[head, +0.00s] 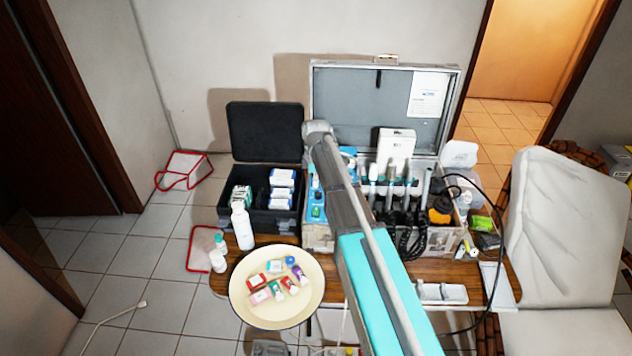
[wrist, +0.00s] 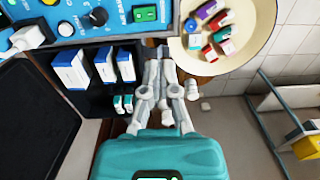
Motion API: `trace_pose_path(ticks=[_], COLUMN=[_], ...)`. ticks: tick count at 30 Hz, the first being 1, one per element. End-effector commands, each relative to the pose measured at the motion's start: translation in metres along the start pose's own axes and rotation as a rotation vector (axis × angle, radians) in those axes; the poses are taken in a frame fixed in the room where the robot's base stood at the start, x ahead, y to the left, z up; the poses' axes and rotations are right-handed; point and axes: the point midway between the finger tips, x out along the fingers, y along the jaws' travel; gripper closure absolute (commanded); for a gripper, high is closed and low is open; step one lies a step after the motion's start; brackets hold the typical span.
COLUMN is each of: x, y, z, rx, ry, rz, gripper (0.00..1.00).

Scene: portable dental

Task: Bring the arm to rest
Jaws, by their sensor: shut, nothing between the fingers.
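My arm (head: 365,230) reaches from the lower right of the head view up to a joint in front of the open cases. My gripper is not discernible in the head view. In the wrist view my gripper (wrist: 161,62) is shut, with nothing seen between its fingers. Its tips appear over the gap between the black case and the cream bowl (wrist: 255,52). I cannot tell its height above them.
The cream bowl (head: 240,312) holds several small coloured boxes and tubes on the wooden table. White bottles (head: 242,226) stand beside it. An open black case (head: 262,222) and a large metal case (head: 452,110) with instruments stand behind. A white chair (head: 560,225) is at right.

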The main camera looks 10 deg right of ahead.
Motion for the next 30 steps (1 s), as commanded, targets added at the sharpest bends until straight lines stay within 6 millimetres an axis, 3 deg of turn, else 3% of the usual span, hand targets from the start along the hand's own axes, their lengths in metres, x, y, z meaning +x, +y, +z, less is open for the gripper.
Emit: trace_pose_path(ticks=[9, 14, 20, 30], x=[0.0, 0.002, 0.009, 0.024], y=[0.0, -0.01, -0.043, -0.127], z=[0.0, 0.004, 0.015, 0.045], rx=[0.0, 0.045, 0.214, 0.691], ry=[0.0, 0.0, 0.0, 0.004], rz=[0.0, 0.001, 0.005, 0.014], gripper=[1.0, 1.0, 1.0, 1.0])
